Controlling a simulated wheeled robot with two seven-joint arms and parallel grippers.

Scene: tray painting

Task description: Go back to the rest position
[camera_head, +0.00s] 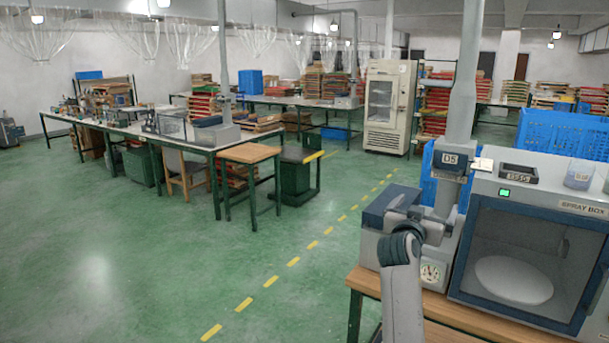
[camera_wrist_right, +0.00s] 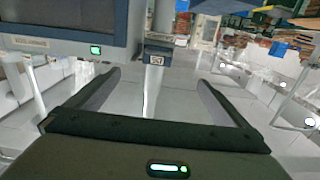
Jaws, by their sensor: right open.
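My right arm comes up from the bottom of the head view. Its gripper (camera_head: 408,208) is raised in front of the grey equipment left of the spray box (camera_head: 590,208). In the right wrist view the two fingers of my right gripper (camera_wrist_right: 159,78) are spread wide with nothing between them. The D5 sign (camera_head: 450,159) stands behind the gripper in the head view and shows upside down beyond the fingers in the wrist view (camera_wrist_right: 156,58). My left gripper is in neither view.
The spray box, with a white round disc (camera_head: 513,280) inside, stands on a wooden-topped bench (camera_head: 452,312) at right. A round dial (camera_head: 431,273) is close to my right arm. A long worktable (camera_head: 130,126) stands at left. The green floor (camera_head: 130,260) is clear in front.

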